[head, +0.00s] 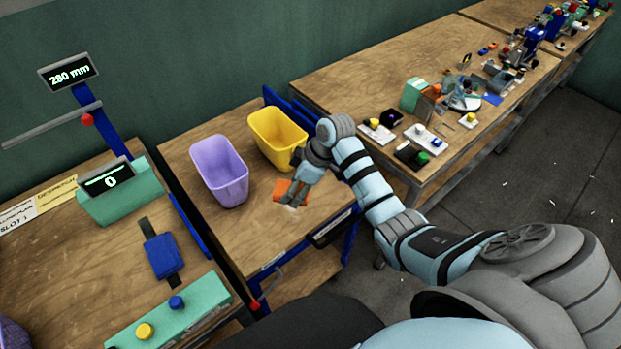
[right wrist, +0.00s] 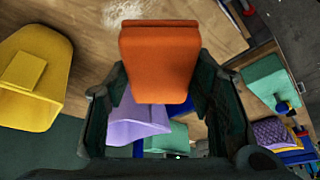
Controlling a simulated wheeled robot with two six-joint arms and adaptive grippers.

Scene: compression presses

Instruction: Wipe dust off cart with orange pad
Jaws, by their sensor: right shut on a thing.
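The cart (head: 252,237) has a wooden top and a blue frame, and stands in the middle of the head view. My right gripper (head: 297,189) is over its right part, shut on the orange pad (head: 282,191). In the right wrist view the orange pad (right wrist: 160,62) sits between the dark fingers. A pale dust patch (head: 291,208) lies on the wood just in front of the pad; the dust also shows in the right wrist view (right wrist: 208,20). I cannot tell whether the pad touches the wood. My left gripper is not in view.
A purple bin (head: 220,180) and a yellow bin (head: 277,140) stand on the cart, behind and left of the gripper. A bench with a press and displays (head: 108,180) is at the left. A bench (head: 375,75) with several small parts is at the right.

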